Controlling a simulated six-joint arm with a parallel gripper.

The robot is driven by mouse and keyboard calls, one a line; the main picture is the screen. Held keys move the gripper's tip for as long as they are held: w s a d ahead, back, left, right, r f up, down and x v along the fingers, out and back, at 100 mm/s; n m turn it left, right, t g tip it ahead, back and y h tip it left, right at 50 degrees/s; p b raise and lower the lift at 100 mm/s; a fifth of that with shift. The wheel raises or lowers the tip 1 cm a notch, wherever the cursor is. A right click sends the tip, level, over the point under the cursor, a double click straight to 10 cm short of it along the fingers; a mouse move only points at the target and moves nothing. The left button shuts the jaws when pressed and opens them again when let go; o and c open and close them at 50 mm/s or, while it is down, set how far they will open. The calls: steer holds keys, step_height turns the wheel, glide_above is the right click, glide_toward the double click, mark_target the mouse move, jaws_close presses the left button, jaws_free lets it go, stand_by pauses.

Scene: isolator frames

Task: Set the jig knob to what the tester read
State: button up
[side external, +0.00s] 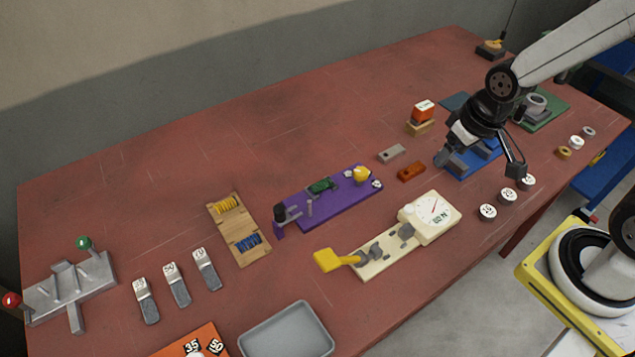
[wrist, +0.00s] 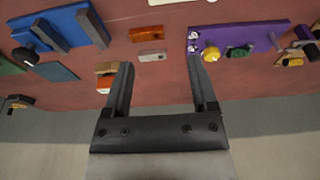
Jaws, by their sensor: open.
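The purple jig (side external: 345,199) lies mid-table. A yellow knob (side external: 362,174) sits at its right end with small white marks around it; its setting is too small to read. The knob also shows in the wrist view (wrist: 211,54), beyond the right finger. The cream tester (side external: 385,262) lies in front of the jig. Its white round dial (side external: 433,212) has a red needle and an "N" mark, but I cannot read the value. A yellow lever (side external: 328,260) sticks out at its left. My gripper (side external: 480,165) is open and empty over the blue fixture, right of the knob.
The blue fixture (side external: 470,165), grey block (side external: 391,153), orange block (side external: 411,171) and red-orange stamp-like block (side external: 423,111) stand near my gripper. Several white numbered discs (side external: 507,196) line the front edge. A grey tray (side external: 287,332) is at the front.

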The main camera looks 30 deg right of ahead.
steer(key=shift+o, duration=0.7)
steer(key=n+g, duration=0.2)
steer(key=n, duration=1.8)
glide_toward(361, 171)
steer(key=shift+s+d+f, duration=0.15)
steer(key=shift+d+f, duration=0.3)
steer(key=shift+w+a+f+n+g, duration=0.25)
steer(key=shift+w+a+n, duration=0.2)
steer(key=shift+n, duration=0.55)
steer(key=shift+f, duration=3.85)
